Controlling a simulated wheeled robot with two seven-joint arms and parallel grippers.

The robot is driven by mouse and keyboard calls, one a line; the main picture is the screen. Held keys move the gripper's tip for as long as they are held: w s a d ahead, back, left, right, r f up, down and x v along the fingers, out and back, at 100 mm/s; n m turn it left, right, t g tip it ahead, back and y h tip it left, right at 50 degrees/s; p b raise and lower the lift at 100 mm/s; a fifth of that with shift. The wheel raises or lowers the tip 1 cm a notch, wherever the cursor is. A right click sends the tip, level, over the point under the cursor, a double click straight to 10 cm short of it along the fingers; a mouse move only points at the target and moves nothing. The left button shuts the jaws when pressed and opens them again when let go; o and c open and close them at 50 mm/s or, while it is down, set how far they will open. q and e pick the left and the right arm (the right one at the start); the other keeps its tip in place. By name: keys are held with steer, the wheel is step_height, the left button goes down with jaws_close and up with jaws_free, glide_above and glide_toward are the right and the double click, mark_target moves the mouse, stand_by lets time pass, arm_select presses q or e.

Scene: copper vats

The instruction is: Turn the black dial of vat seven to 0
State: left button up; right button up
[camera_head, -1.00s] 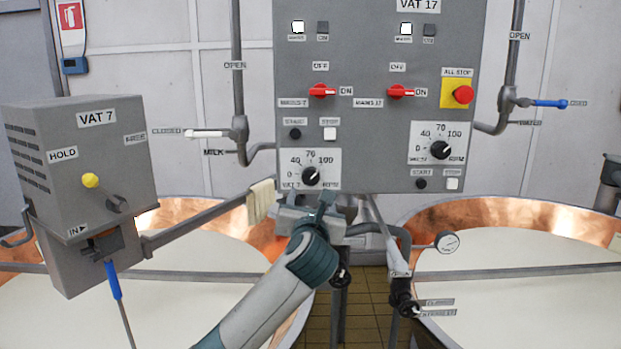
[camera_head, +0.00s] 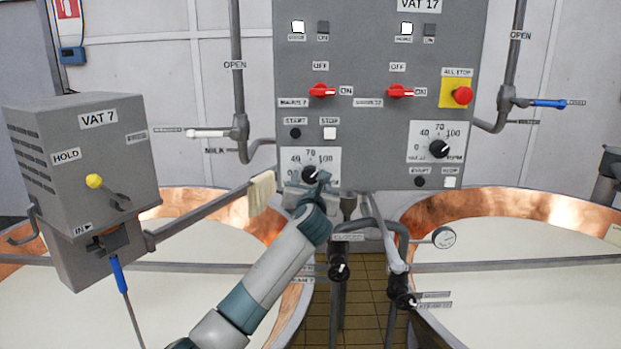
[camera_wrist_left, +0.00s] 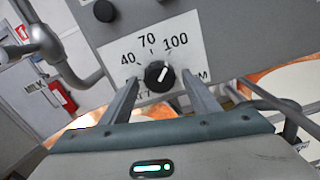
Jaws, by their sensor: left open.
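The black dial (camera_head: 310,174) of vat seven sits on a white scale plate (camera_head: 323,157) low on the left of the grey control panel. It also shows in the left wrist view (camera_wrist_left: 158,75), with its white mark pointing up and right, near the 100 side of the scale. My left gripper (camera_head: 312,187) is just below and in front of the dial. In the left wrist view my open left gripper (camera_wrist_left: 160,79) has one finger on each side of the dial; whether they touch it I cannot tell. The scale's 0 is hidden there. My right gripper is not in view.
A second black dial (camera_head: 439,149) is to the right on the panel (camera_head: 375,60). START and STOP buttons (camera_head: 329,133) and red switches (camera_head: 322,91) sit above the vat seven dial. Pipes and valves (camera_head: 338,271) stand below. A cloth (camera_head: 262,193) hangs at the left.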

arm_select(q)
steer(key=shift+w, duration=0.15)
steer(key=c, duration=1)
steer(key=shift+c, duration=0.2)
